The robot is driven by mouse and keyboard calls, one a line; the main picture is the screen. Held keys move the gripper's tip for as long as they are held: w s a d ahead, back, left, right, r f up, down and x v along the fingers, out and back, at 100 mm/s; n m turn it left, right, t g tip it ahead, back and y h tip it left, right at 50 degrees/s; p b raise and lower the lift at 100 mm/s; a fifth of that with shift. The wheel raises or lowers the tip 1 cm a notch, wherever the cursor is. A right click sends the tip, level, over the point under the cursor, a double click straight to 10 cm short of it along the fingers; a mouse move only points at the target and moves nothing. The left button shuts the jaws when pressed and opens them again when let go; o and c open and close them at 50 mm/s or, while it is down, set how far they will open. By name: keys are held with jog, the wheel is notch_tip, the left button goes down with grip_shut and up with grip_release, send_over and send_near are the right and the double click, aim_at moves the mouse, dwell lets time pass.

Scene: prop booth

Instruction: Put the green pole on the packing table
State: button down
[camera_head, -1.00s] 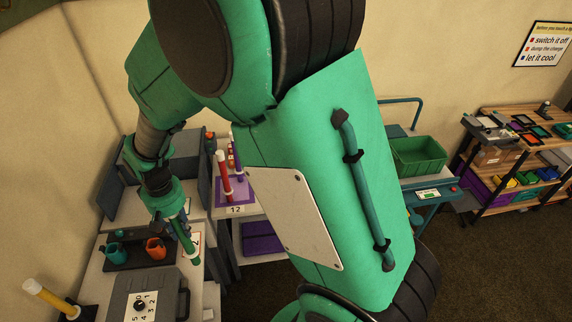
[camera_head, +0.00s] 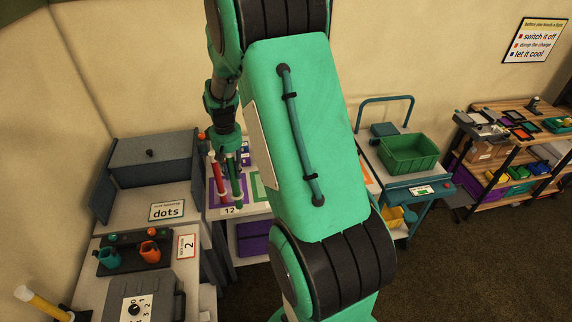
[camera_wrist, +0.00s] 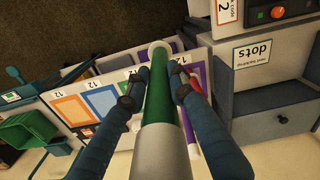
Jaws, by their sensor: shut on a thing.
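The green pole (camera_wrist: 158,105), with white ends, is gripped between the two fingers of my gripper (camera_wrist: 154,92) in the wrist view. In the head view the pole (camera_head: 234,182) hangs nearly upright below my gripper (camera_head: 225,145), in front of a white table (camera_head: 250,207) with coloured panels and labels reading 12. I take this as the packing table. The pole's lower end is over or near the table's front edge; I cannot tell whether it touches. A red pole (camera_head: 219,178) with a white end stands just left of it, by the purple panel (camera_wrist: 196,66).
A grey unit with a "dots" sign (camera_head: 167,211) stands to the left, beside a black tray (camera_head: 130,262) with a teal and an orange cup. A trolley with a green crate (camera_head: 412,153) is at the right. My arm hides much of the table.

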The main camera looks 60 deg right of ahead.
jog(key=s+d, duration=0.3)
jog(key=d, duration=0.7)
notch_tip(320, 180, down, 13)
jog(key=shift+d+m, duration=0.15)
jog(key=shift+m, duration=0.15)
jog(key=shift+w, duration=0.1)
jog(key=w+d+f+p, duration=0.1)
jog(key=w+d, duration=0.9)
jog(key=w, duration=0.2)
jog(key=shift+w+f+p, duration=0.15)
jog(key=shift+f+p, duration=0.15)
jog(key=shift+p, duration=0.05)
jog(key=shift+f+p, duration=0.35)
jog(key=shift+f, duration=1.4)
